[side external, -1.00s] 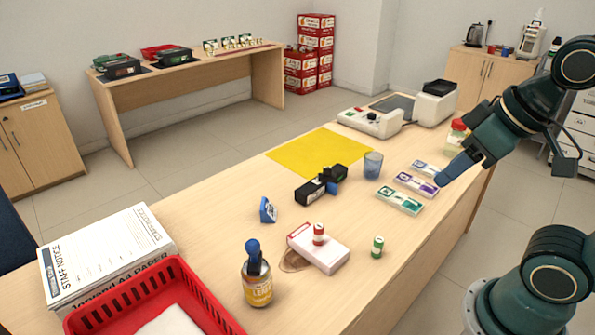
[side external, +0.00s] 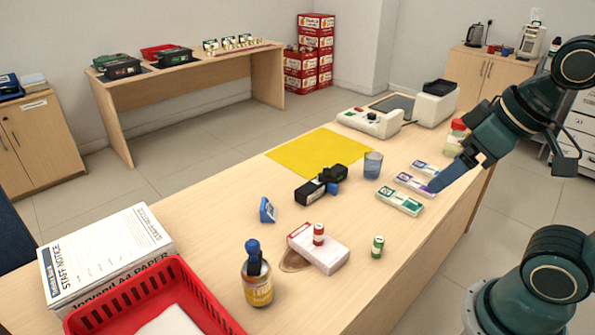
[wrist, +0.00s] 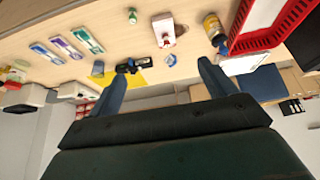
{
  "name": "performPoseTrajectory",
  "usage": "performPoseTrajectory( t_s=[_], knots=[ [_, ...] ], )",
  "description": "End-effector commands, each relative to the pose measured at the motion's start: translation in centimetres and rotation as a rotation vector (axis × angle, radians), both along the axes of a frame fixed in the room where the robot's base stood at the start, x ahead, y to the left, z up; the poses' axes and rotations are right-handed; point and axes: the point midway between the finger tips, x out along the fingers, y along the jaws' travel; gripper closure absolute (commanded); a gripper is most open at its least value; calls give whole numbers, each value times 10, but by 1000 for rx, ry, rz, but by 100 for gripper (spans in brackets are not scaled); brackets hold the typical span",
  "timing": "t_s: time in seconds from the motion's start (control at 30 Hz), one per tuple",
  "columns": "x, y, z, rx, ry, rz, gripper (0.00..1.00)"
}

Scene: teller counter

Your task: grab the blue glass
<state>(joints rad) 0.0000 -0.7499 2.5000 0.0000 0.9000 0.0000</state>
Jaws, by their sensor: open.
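The blue glass (side external: 373,165) is a translucent tumbler standing upright on the wooden counter, just right of the yellow mat, in the side view. In the wrist view it appears small (wrist: 97,69), beyond one finger. My gripper (side external: 436,186) is to the right of the glass in the side view, over the purple-banded note bundle, apart from the glass. In the wrist view my gripper (wrist: 161,73) has its two blue fingers wide apart with nothing between them.
Banded note bundles (side external: 399,201) lie near the glass. A black device (side external: 318,187) stands left of it, and a counting machine (side external: 370,122) behind. A yellow mat (side external: 310,150) lies behind the device. Nearer are a white-and-red box (side external: 325,252), glue bottle (side external: 257,285) and red basket (side external: 205,292).

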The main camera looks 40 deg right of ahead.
Motion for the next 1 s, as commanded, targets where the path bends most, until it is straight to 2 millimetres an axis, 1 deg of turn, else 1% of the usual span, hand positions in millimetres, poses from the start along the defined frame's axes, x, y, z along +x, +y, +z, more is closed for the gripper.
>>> performPoseTrajectory(
  t_s=[0.17,0.27,0.37,0.43,0.57,0.73,1.0],
  knots=[
    [1,0,1,0,1,-4,16],
    [6,-2,4,3,3,-20,16],
    [15,-6,8,7,9,-49,16],
    [24,-9,12,12,15,-80,16],
    [48,-20,21,22,27,-156,16],
    [86,-37,31,37,41,-273,16],
    [147,-70,35,58,62,-460,16]
  ],
)
